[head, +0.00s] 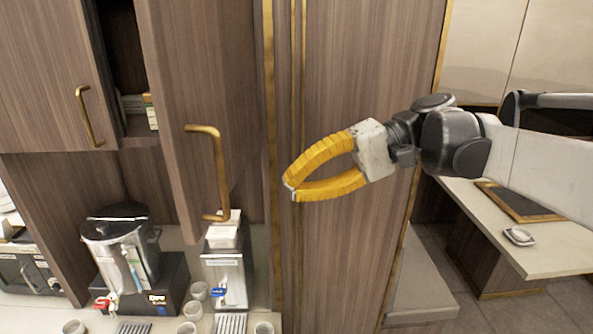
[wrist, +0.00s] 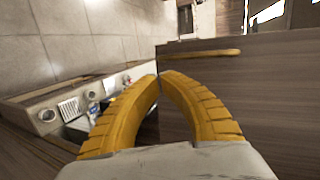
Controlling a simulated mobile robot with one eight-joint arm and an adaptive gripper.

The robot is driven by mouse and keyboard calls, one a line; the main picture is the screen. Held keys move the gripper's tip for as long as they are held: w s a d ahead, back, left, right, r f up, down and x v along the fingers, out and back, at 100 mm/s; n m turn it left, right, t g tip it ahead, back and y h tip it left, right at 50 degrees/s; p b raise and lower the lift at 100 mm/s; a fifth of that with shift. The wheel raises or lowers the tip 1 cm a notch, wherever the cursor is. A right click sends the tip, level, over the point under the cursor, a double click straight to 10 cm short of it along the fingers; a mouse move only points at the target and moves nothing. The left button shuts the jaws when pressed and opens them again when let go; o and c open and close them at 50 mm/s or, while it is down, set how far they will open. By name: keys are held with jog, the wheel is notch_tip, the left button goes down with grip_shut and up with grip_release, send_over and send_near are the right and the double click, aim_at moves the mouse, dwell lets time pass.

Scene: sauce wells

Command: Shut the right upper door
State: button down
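The right upper door (head: 185,85) is a brown wood-grain panel standing ajar, swung out from its cabinet. A dark gap with a few boxes inside shows to its left. Its brass handle (head: 220,170) is on the lower part of the panel. My gripper (head: 288,190) has yellow ribbed fingers and is to the right of the handle, apart from it in the picture. Its fingertips meet with nothing between them. In the wrist view the fingertips (wrist: 160,79) are together in front of a wood panel (wrist: 240,85) with a brass handle (wrist: 200,53).
The left upper door (head: 45,70) has its own brass handle. Below are a drink urn (head: 122,250), a white dispenser (head: 226,265) and several cups on a counter. A tall wood panel (head: 350,240) stands behind my gripper. A pale counter (head: 500,215) is at right.

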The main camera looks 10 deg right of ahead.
jog(key=p+x, duration=0.1)
jog(key=x, duration=0.8)
jog(key=shift+p, duration=0.4)
jog(key=shift+a+f, duration=0.15)
jog(key=shift+a, duration=0.1)
